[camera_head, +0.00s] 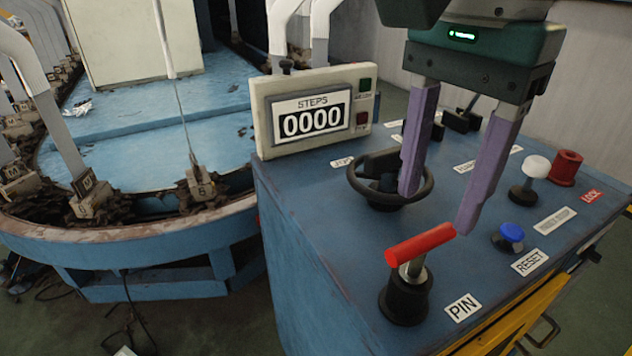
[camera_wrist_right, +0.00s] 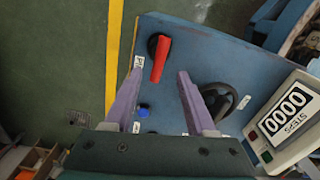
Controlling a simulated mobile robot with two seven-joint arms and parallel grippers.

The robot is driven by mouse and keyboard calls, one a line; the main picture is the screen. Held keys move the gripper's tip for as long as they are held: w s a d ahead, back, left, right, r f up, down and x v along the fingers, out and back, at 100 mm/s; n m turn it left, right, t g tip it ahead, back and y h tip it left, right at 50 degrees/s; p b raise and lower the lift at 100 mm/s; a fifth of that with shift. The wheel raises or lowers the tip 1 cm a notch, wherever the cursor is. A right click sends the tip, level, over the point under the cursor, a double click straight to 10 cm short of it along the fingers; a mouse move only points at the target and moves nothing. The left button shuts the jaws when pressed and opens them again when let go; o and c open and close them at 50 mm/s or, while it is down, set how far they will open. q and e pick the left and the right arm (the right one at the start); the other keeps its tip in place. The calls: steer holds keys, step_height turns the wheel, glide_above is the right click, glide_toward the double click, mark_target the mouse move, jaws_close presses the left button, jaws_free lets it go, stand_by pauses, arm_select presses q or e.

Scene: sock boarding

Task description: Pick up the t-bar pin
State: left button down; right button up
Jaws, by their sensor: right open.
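The t-bar pin (camera_head: 419,245) has a red crossbar on a metal stem. It stands upright in a black round socket (camera_head: 404,299) beside the PIN label on the blue control box. In the right wrist view the red bar (camera_wrist_right: 160,60) lies ahead of the fingers, roughly between their lines. My right gripper (camera_head: 437,207) is open and empty, with purple fingers pointing down. It hangs above the box, behind and above the pin, apart from it. In the right wrist view the fingertips (camera_wrist_right: 160,72) sit either side of the pin's line. My left gripper is not in view.
A black handwheel (camera_head: 390,205) stands behind the pin. A blue RESET button (camera_head: 508,237), a white knob (camera_head: 536,167) and a red LOCK cylinder (camera_head: 565,167) are to the right. A STEPS counter reading 0000 (camera_head: 313,121) stands at the box's back left. A blue machine fills the left.

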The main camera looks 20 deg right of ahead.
mark_target(425, 237)
steer(key=f, duration=0.7)
steer(key=shift+s+a+f, duration=0.15)
steer(key=shift+a+f, duration=0.05)
steer(key=shift+f, duration=0.15)
jaws_close()
